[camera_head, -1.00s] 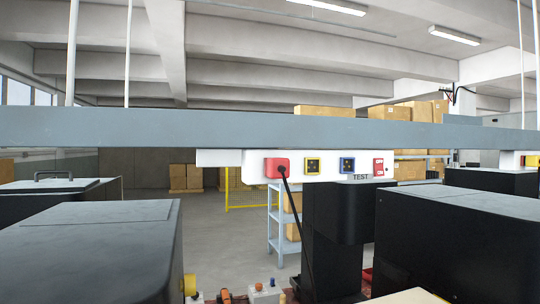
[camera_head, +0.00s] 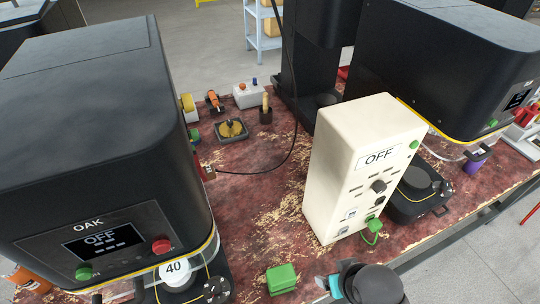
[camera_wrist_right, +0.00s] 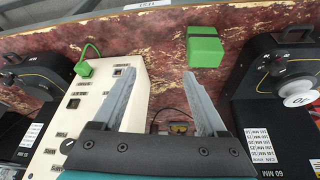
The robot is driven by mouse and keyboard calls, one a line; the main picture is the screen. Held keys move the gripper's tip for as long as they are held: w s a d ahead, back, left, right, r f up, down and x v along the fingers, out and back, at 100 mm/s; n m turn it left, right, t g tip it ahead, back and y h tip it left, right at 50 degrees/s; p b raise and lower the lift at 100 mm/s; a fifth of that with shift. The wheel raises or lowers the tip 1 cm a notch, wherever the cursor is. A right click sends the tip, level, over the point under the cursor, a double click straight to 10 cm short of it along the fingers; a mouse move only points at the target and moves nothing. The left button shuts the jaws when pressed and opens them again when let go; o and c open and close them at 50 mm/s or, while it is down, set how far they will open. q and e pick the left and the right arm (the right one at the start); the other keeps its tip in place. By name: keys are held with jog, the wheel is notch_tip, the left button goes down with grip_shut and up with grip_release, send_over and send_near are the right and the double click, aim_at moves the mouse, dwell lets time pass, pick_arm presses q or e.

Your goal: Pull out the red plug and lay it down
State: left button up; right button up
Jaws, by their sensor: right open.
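The red plug is not visible in either current view; the overhead socket strip is out of the head view. A black cord (camera_head: 297,112) hangs from the top of the head view, curves down onto the bench and runs left toward the OAK machine. My right gripper (camera_wrist_right: 160,80) is open with nothing between its two grey fingers, which reach over the bench beside the cream box (camera_wrist_right: 98,112). Part of my right arm's end shows at the bottom of the head view. My left gripper is not in view.
The red, worn bench (camera_head: 250,205) carries a cream box marked OFF (camera_head: 350,170), a loose green block (camera_head: 281,279), and several small parts behind. Black machines stand left (camera_head: 110,150) and right (camera_head: 450,60). A dark column (camera_head: 315,60) rises at the back.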

jog(key=w+a+r+t+y+p, duration=0.1)
jog(key=w+a+r+t, duration=0.3)
jog(key=r, duration=1.2)
jog(key=w+a+r+n+t+y+p, duration=0.1)
jog(key=w+a+r+t+y, duration=0.2)
jog(key=w+r, duration=0.5)
jog(key=w+a+r+n+t+y+p, duration=0.1)
jog(key=w+a+r+t, duration=0.4)
jog(key=r, duration=2)
jog(key=shift+w+r+y, duration=0.35)
jog(key=shift+w+y, duration=0.35)
jog(key=shift+w, duration=0.35)
jog(key=shift+w, duration=0.1)
jog(key=shift+x, duration=4.4)
jog(key=shift+p, duration=0.3)
grip_shut()
